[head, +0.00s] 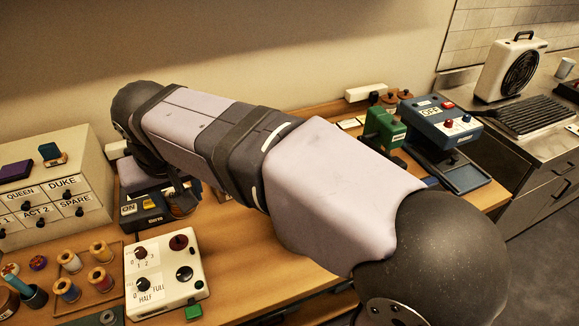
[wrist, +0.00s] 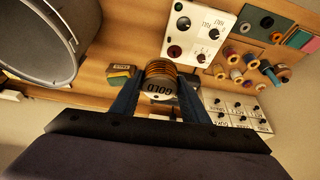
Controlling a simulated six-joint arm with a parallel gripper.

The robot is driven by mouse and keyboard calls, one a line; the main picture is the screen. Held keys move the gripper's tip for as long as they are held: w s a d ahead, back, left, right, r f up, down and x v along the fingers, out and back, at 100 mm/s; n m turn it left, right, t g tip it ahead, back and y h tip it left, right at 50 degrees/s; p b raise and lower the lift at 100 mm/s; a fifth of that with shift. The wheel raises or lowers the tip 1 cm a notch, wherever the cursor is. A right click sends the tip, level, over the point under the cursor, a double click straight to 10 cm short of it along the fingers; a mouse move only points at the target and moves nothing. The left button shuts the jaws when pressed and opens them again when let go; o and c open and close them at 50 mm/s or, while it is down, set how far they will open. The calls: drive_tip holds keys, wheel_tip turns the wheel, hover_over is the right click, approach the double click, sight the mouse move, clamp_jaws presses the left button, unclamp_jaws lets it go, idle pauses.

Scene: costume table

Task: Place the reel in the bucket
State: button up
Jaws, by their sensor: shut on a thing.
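The reel (wrist: 158,95), wound in gold-brown and with an end reading GOLD, sits between the two blue fingers of my gripper (wrist: 160,84) in the wrist view. My gripper is shut on it and holds it over the wooden table. The bucket (wrist: 73,42), a grey round vessel with a pale rim, stands at the upper left of the wrist view, apart from the reel and partly cut off by the frame.
A white control box with knobs (head: 165,272) stands near several other reels (head: 70,261) on the left. A labelled drawer chest (head: 50,190) is at the far left. A green device (head: 384,128) and a blue box (head: 440,120) stand behind my arm at right.

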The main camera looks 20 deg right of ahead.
drive_tip(key=w+d+m+h, duration=0.1)
drive_tip(key=w+d+m, duration=0.15)
drive_tip(key=d, duration=0.45)
drive_tip(key=w+d+m+g+h, duration=0.1)
drive_tip(key=w+d+m, duration=0.1)
drive_tip(key=d+m, duration=0.3)
drive_tip(key=w+d+m+h, duration=0.1)
drive_tip(key=w+d+m, duration=0.15)
drive_tip(key=d, duration=0.55)
drive_tip(key=s+d+m+g+h+p, duration=0.1)
drive_tip(key=s+d+m+g+h, duration=0.15)
drive_tip(key=d+m, duration=0.9)
drive_tip(key=d+f+n+p, duration=0.1)
drive_tip(key=d+f+n, duration=0.1)
drive_tip(key=f, duration=0.5)
drive_tip(key=d+f+n+p, duration=0.1)
drive_tip(key=d+f+n, duration=0.1)
drive_tip(key=f, duration=0.6)
drive_tip(key=shift+w+d+f+y+p, duration=0.2)
drive_tip(key=shift+w+d+y+p, duration=0.15)
drive_tip(key=shift+w+p, duration=0.05)
drive_tip(key=shift+n, duration=0.25)
drive_tip(key=shift+f+b, duration=0.35)
drive_tip(key=shift+b, duration=0.05)
drive_tip(key=shift+f+b, duration=0.25)
drive_tip(key=shift+b, duration=0.1)
